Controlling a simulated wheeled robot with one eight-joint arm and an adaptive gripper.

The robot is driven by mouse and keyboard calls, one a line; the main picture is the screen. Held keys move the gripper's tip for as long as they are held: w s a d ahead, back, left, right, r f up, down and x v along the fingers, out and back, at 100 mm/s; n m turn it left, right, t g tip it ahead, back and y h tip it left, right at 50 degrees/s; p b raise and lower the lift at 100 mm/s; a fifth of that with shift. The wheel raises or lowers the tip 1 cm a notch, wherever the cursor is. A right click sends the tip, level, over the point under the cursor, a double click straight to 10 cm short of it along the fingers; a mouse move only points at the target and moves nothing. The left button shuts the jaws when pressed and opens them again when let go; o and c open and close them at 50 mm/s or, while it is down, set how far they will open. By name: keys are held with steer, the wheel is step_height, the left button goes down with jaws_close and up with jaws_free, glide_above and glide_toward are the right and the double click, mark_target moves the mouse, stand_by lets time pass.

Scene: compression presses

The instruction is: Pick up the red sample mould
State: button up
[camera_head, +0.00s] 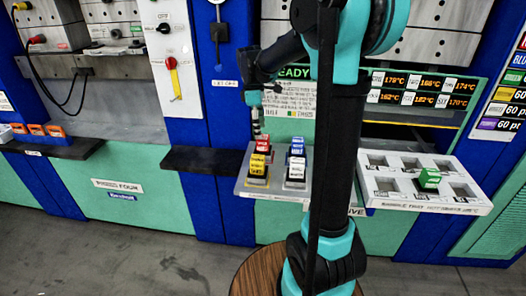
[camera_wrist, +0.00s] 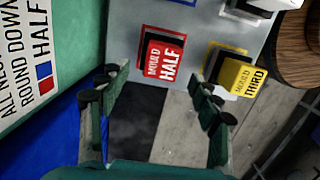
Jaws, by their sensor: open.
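The red sample mould (camera_wrist: 163,60), labelled "MOULD HALF", sits on the grey tray (camera_head: 245,186). In the head view the red mould (camera_head: 264,142) is at the tray's back left, behind the yellow mould (camera_head: 259,164). In the wrist view the yellow mould (camera_wrist: 240,78), labelled "THIRD", lies to its right. My gripper (camera_wrist: 154,80) is open and empty, its fingers spread to either side just below the red mould in the picture. In the head view my gripper (camera_head: 257,128) hangs pointing down just above the red mould. I cannot tell whether it touches the mould.
A blue mould (camera_head: 297,147) and a white mould (camera_head: 295,171) share the grey tray. A white tray (camera_head: 385,201) with several recesses stands to the right and holds a green mould (camera_head: 429,178). The press panel with displays (camera_head: 410,90) rises behind. A dark shelf (camera_head: 205,160) is left.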

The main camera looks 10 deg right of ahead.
mark_target(263, 142)
steer(key=shift+s+d+f, duration=0.1)
steer(key=shift+d+f, duration=0.1)
steer(key=shift+f, duration=0.9)
steer(key=shift+s+d+f, duration=0.1)
steer(key=shift+d+f, duration=0.05)
steer(key=shift+f, duration=0.9)
steer(key=shift+s+d+f, duration=0.1)
steer(key=shift+d+f, duration=0.1)
steer(key=shift+f, duration=0.9)
steer(key=shift+c, duration=0.3)
jaws_close()
